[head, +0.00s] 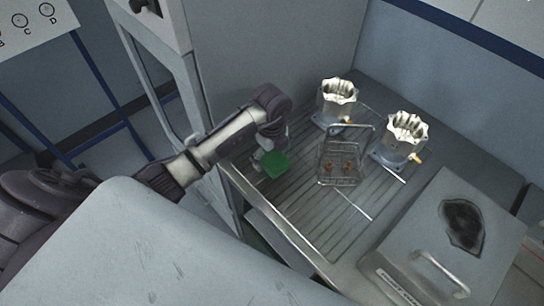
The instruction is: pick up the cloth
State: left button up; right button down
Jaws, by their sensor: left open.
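The cloth (274,164) is a small green piece lying on the grooved metal worktop, near its left edge. My left gripper (262,158) is open. It is right at the cloth's upper left side, coming down from the arm's dark wrist. Whether its fingers touch the cloth is too small to tell. My right gripper is not in view.
A wire basket (326,178) with small brown parts stands right of the cloth. Two machined housings (338,100) (401,138) stand behind it. A grey lidded box (425,230) with a handle and dark patch is at the right. The grooved worktop (300,215) is clear in front.

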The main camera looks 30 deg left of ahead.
aim_at(272, 156)
pick_arm(q)
jog(key=c, duration=1.1)
jog(key=shift+c, duration=0.2)
jog(key=shift+r+b, duration=0.4)
jog(key=shift+r, duration=0.2)
notch_tip(272, 156, up, 3)
jog(key=shift+w+f+b, duration=0.1)
jog(key=shift+f+b, duration=0.05)
jog(key=shift+b, duration=0.5)
jog(key=s+d+r+p, duration=0.1)
jog(key=s+d+r, duration=0.6)
jog(key=s+d, duration=0.1)
jog(key=shift+s, duration=0.3)
